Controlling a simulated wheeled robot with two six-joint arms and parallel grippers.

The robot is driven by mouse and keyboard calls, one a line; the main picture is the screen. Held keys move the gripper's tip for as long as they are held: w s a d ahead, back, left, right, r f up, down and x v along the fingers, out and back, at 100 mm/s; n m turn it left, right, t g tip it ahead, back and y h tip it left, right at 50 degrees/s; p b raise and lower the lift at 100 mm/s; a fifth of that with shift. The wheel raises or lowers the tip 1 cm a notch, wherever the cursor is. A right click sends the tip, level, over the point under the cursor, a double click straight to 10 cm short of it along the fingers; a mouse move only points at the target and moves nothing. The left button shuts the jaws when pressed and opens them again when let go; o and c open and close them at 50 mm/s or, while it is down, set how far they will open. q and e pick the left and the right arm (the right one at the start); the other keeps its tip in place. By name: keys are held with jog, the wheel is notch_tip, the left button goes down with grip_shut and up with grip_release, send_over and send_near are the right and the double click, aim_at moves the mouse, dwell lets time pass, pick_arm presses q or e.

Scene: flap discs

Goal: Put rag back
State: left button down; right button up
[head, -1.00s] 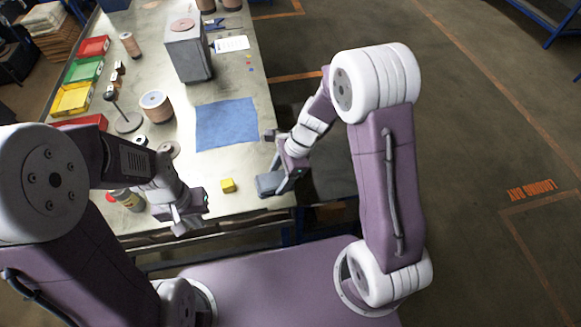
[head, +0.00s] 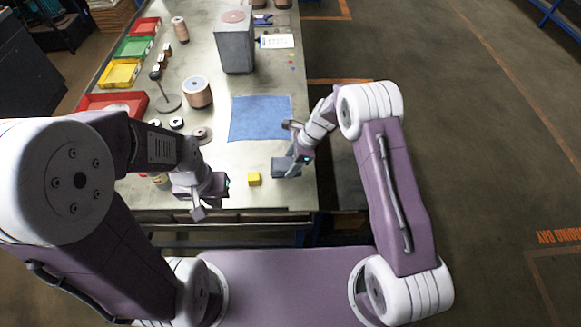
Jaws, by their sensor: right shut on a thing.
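A small grey-blue folded rag (head: 281,171) is in my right gripper (head: 288,163), which is shut on it. It is close to the table's near right corner; I cannot tell if it touches the top. A flat blue cloth square (head: 259,118) lies spread on the table just beyond the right gripper. My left gripper (head: 203,208) hangs by the table's near edge, left of a yellow cube (head: 254,179). Its fingers are too small and turned to show whether they are open.
The metal table (head: 228,197) carries a grey box (head: 234,50), a copper spool (head: 197,92), a stand (head: 165,103) and red (head: 112,103), yellow (head: 119,73) and green (head: 133,48) trays. Discs lie near the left arm. The top around the yellow cube is clear.

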jog(key=f, duration=0.4)
jog(key=shift+d+p, duration=0.2)
jog(key=shift+p, duration=0.2)
jog(key=shift+a, duration=0.1)
jog(key=shift+f, duration=0.2)
jog(key=o, duration=1.3)
jog(key=shift+o, duration=1.1)
jog(key=shift+r, duration=0.35)
jog(key=b+v, duration=0.1)
jog(key=v, duration=1)
jog(key=shift+d+r+b, duration=0.3)
jog(key=shift+b, duration=0.1)
